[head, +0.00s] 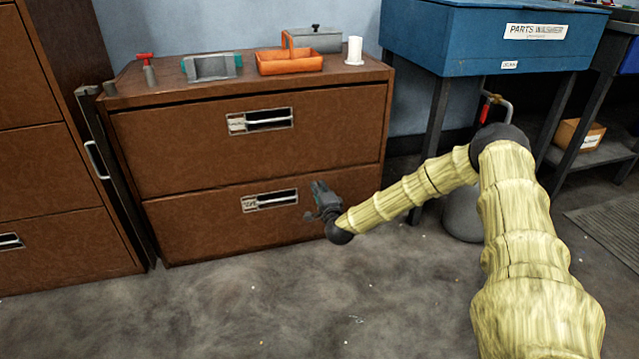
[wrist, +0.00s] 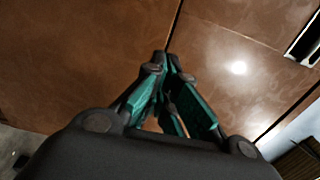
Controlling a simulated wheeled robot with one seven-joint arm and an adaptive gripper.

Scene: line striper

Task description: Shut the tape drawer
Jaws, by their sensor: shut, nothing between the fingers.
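A brown wooden cabinet has an upper drawer (head: 200,145) and a lower drawer (head: 200,220), each with a recessed metal handle. No tape shows and no label is readable, so I cannot tell which is the tape drawer. Both fronts look flush or nearly so; a small gap would be hard to see. My gripper (head: 317,188) is in front of the lower drawer's right part, right of its handle (head: 270,201). In the wrist view my gripper (wrist: 167,62) is shut and empty, its tips close to a dark seam in the brown front. Contact cannot be told.
On the cabinet top stand an orange tote (head: 290,62), a grey toolbox (head: 318,40), a grey-and-teal object (head: 212,67), a red-handled tool (head: 148,70) and a white roll (head: 354,50). A blue parts washer (head: 480,40) stands at right. Floor in front is clear.

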